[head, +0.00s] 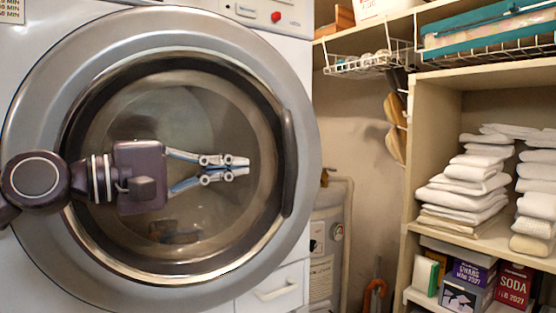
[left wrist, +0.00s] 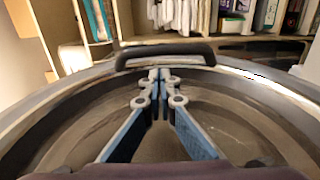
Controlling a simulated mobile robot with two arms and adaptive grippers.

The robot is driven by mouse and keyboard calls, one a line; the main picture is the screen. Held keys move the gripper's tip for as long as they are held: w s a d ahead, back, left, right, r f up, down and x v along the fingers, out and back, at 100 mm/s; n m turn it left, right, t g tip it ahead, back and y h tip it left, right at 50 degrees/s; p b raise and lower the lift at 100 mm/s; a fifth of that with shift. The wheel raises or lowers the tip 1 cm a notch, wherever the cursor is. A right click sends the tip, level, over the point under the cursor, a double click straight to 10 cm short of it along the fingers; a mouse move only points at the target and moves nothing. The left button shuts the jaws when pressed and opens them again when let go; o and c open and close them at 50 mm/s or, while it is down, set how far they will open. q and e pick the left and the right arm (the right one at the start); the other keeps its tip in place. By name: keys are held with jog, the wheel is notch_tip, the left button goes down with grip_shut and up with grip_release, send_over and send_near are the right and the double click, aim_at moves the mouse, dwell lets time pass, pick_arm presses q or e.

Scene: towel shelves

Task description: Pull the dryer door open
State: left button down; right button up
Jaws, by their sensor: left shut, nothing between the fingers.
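The dryer door (head: 303,250) is a large round silver ring with a dark glass window, and it looks closed in the head view. Its dark curved handle (head: 288,163) is on the right side of the ring. My left gripper (head: 246,167) is in front of the glass, left of the handle, fingers pointing at it. The fingers are together and empty. In the left wrist view the handle (left wrist: 165,52) arches just beyond the fingertips (left wrist: 159,75); whether they touch it I cannot tell. My right gripper is not in view.
Wooden shelves at the right hold stacks of white towels (head: 468,180) and several boxes, including a red soda box (head: 513,286). A wire basket (head: 358,64) hangs above. A white water heater (head: 328,240) stands right of the dryer.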

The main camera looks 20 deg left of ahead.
aim_at(271, 162)
pick_arm(q)
jog(key=p+x, duration=0.3)
jog(key=x, duration=0.4)
jog(key=shift+w+d, duration=0.25)
jog(key=shift+w, duration=0.1)
jog(key=shift+w+d+p, duration=0.35)
jog(key=shift+w+d, duration=0.05)
jog(key=shift+d, duration=0.05)
jog(key=shift+s+a, duration=0.15)
